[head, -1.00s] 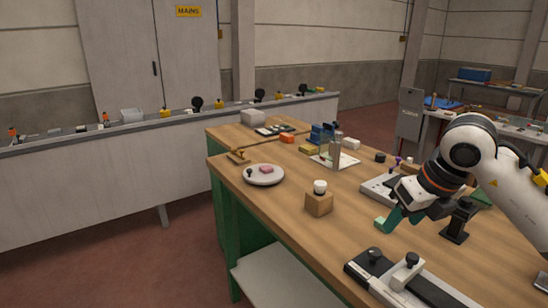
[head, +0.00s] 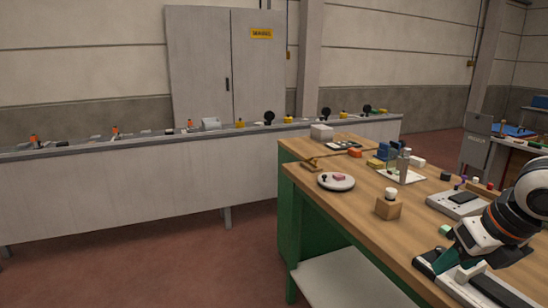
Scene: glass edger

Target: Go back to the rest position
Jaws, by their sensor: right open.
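My right gripper (head: 447,256) is at the lower right of the head view, over the near right part of the wooden workbench (head: 350,204). Its jaws are open and point down to the left, with nothing seen between them. It overlaps a black and silver slide device (head: 480,288) in the picture; I cannot tell whether they touch. A small green block (head: 445,229) lies on the bench just behind the gripper. My left gripper is not in view.
A wooden block with a white knob (head: 388,208) and a round grey plate (head: 336,181) stand on the bench. A grey device (head: 457,205) lies behind my right arm. A long grey counter (head: 140,190) runs along the left. The floor (head: 150,268) between is clear.

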